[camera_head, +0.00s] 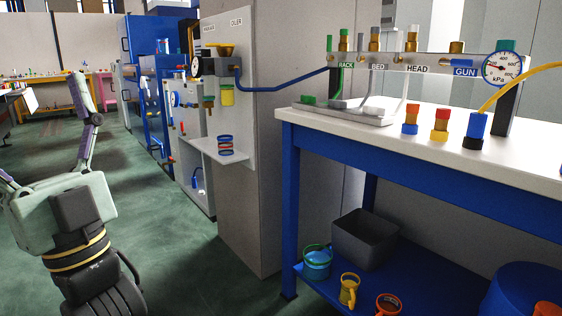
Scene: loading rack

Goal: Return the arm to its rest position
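My arm shows at the left edge. A pale green housing (30,215) of mine, with a black box and a black ribbed part with yellow bands (88,252), fills the lower left corner. No contact between the visible arm links and the rack or bench shows.
A blue-framed bench (345,150) with a labelled gauge manifold (420,65) stands at right. A grey bin (365,238) and coloured cups sit on its lower shelf. A grey panel cabinet (255,150) stands beside it. Open green floor (180,245) lies between my arm and the cabinet.

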